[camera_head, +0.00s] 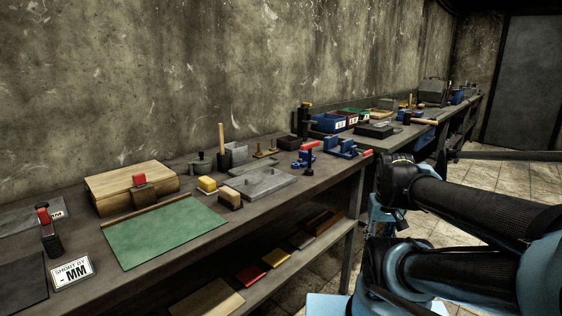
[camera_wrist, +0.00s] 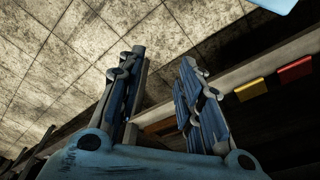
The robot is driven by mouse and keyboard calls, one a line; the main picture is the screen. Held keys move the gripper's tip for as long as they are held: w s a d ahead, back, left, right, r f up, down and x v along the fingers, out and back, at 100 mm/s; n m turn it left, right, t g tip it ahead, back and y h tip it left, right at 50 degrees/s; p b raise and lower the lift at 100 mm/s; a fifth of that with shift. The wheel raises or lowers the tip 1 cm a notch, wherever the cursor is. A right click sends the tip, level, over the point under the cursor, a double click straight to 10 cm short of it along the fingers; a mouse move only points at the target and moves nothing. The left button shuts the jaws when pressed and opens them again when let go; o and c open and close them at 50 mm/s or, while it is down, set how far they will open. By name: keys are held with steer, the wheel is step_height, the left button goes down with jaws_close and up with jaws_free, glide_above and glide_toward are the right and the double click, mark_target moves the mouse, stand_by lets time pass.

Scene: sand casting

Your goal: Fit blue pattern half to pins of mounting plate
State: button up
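My gripper (camera_wrist: 163,62) shows in the wrist view with its two blue-grey fingers apart and nothing between them. It points past the bench's lower shelf and the tiled floor. In the head view my arm is at the right, beside the bench, and the gripper's fingers cannot be made out. A flat grey plate (camera_head: 266,184) lies mid-bench and may be the mounting plate; pins are too small to tell. I cannot tell whether either is the pattern half.
A green mat (camera_head: 160,233), a wooden box (camera_head: 130,188) and a sign (camera_head: 72,272) are on the near bench (camera_head: 240,232). The lower shelf holds coloured blocks, including a yellow one (camera_head: 276,258). Open floor lies right of the bench.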

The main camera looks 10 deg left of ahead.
steer(key=shift+w+a, duration=0.35)
steer(key=shift+w, duration=0.25)
